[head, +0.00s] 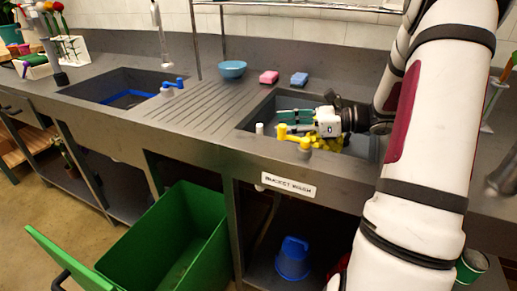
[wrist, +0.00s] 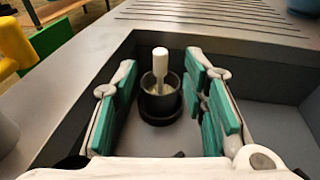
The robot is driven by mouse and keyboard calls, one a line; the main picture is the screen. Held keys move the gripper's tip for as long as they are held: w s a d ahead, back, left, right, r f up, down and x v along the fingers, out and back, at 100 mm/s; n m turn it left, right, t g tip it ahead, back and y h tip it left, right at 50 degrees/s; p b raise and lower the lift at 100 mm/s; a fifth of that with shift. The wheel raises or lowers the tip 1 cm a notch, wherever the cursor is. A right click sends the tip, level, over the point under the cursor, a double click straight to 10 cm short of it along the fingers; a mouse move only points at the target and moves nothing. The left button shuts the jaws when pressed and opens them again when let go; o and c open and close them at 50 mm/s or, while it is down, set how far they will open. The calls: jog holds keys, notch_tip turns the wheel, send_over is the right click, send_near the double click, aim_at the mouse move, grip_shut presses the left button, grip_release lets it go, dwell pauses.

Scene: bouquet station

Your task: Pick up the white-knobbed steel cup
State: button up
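The white-knobbed cup (wrist: 158,102) stands upright in a corner of the near sink. It looks dark grey with a pale inside, and its white knob (wrist: 160,62) rises from it. In the head view, only a white upright piece (head: 259,128) that looks like this knob shows at the sink's left edge; the body is hidden. My gripper (head: 284,121) reaches into the sink with its green-padded fingers pointing left towards the knob. In the wrist view, my gripper (wrist: 158,88) is open, with the cup between the fingers' lines and no visible contact.
The sink's dark walls (wrist: 270,85) stand close around the fingers. A yellow tap handle (head: 300,140) sits at the front rim near my gripper. A blue bowl (head: 232,69), a pink sponge (head: 268,77) and a blue sponge (head: 299,79) lie behind. The ribbed drainboard (head: 190,105) is clear.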

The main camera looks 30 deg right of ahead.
aim_at(260, 126)
jog(key=shift+b+x, duration=1.05)
jog(key=shift+x, duration=2.75)
jog(key=shift+f, duration=0.15)
grip_shut()
